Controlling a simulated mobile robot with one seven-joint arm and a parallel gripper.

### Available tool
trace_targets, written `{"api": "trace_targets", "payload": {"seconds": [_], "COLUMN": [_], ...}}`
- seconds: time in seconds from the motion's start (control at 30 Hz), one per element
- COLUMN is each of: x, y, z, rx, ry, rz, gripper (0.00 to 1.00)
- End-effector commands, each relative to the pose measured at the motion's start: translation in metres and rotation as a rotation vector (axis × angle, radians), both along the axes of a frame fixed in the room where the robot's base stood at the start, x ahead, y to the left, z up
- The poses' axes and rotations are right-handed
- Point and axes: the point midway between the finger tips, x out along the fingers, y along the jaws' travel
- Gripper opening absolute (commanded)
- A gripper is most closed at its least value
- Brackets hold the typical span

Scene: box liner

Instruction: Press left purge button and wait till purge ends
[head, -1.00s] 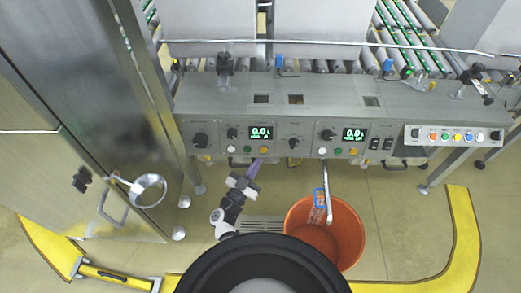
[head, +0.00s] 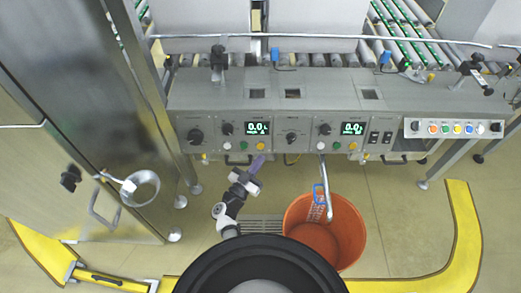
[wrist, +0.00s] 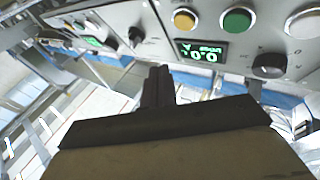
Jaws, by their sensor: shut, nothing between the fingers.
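The grey control panel (head: 275,118) has a left section with a green-lit display (head: 257,128) reading about 0.0. Below this display are a white button (head: 227,145), a green button (head: 244,145) and a yellow button (head: 260,146). Labels are too small to read, so I cannot tell which is purge. My gripper (head: 258,163) is below the yellow button, apart from it. In the wrist view, my shut, empty gripper (wrist: 158,75) points at the panel, seen upside down. The yellow button (wrist: 185,18), green button (wrist: 237,20) and white button (wrist: 303,22) show there.
A right section has its own display (head: 353,128) and similar buttons. A box with coloured buttons (head: 454,128) is at far right. A steel cabinet (head: 75,130) is at left.

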Motion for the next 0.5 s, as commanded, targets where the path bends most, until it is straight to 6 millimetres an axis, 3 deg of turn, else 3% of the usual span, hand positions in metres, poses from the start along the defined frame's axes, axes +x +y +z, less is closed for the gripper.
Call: {"api": "trace_targets", "payload": {"seconds": [0.03,0.23,0.5], "x": [0.008,0.031,0.044], "y": [0.001,0.000,0.000], "z": [-0.009,-0.014,-0.016], "rx": [0.001,0.001,0.000], "ry": [-0.003,-0.001,0.000], "rz": [0.002,0.000,0.000], "gripper": [0.00,0.00,0.00]}}
